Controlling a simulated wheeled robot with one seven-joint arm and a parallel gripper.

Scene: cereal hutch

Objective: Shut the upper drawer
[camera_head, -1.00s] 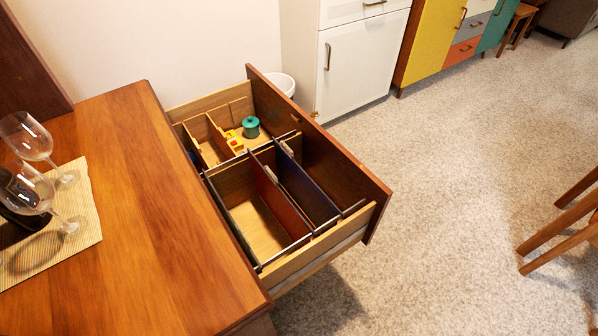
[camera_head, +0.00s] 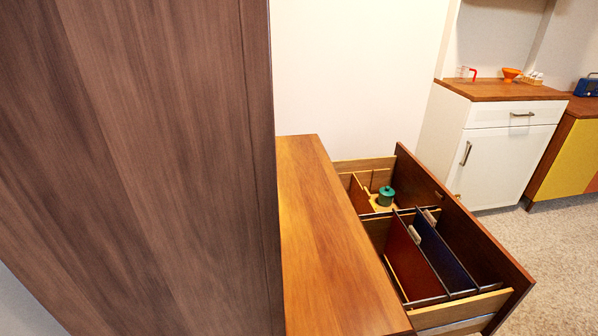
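The upper drawer (camera_head: 466,229) stands pulled far out of the wooden cabinet (camera_head: 335,250), to the right of its top. Its dark wooden front faces right. Inside are hanging dividers in dark red (camera_head: 410,262) and dark blue (camera_head: 440,252), and a small teal lidded pot (camera_head: 386,196) in the back section. Whether anything is open below this drawer is hidden. My gripper is not in view.
A large dark wooden panel (camera_head: 140,160) fills the left side close by and hides part of the cabinet. A white cabinet (camera_head: 505,155) and a yellow one (camera_head: 565,155) stand beyond the drawer. Speckled floor (camera_head: 555,260) is free at the right.

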